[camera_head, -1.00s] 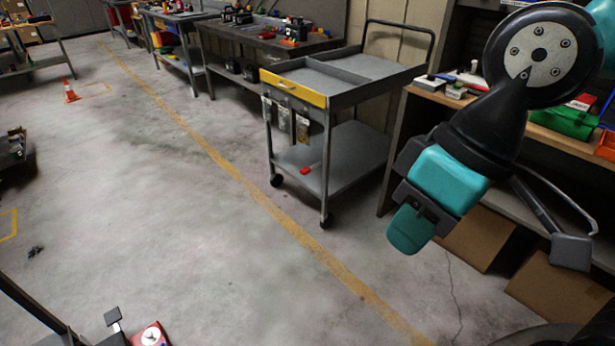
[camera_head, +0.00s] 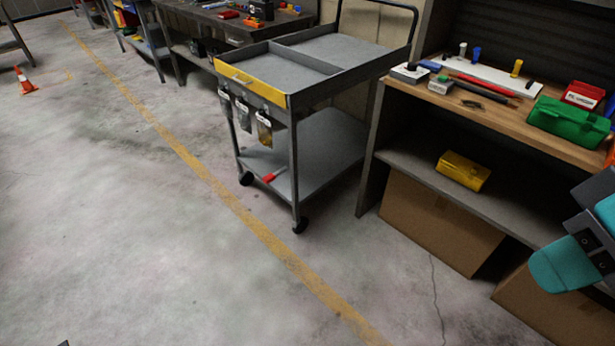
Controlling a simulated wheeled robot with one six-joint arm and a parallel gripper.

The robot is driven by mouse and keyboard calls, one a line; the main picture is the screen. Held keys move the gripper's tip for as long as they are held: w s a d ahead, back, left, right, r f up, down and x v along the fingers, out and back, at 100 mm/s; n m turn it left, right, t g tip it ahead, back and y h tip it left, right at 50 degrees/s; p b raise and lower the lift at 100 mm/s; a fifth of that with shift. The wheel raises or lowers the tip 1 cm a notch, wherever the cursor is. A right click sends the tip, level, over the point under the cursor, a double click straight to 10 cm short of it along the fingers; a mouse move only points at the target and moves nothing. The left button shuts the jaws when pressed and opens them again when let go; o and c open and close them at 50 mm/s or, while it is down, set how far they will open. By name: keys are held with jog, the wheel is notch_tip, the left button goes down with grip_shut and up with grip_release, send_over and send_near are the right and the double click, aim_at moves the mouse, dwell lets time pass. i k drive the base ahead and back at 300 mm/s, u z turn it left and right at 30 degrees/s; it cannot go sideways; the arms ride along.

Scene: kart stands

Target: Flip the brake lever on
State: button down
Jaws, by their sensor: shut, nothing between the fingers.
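My gripper (camera_head: 568,264) is at the right edge of the head view, with teal and dark parts, partly cut off by the frame. It is shut with nothing in it, in front of the workbench's lower part. No brake lever can be made out in this view. Only a small dark tip of something shows at the bottom left edge, too little to tell what it is.
A grey cart (camera_head: 330,72) with a yellow drawer front stands in the middle. A workbench (camera_head: 470,200) with a green case (camera_head: 568,122) on top and cardboard boxes (camera_head: 440,222) below is at right. An orange cone (camera_head: 24,82) stands far left.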

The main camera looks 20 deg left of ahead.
aim_at(271, 177)
jog(key=u, duration=0.1)
jog(key=i, duration=0.95)
jog(key=u, duration=0.9)
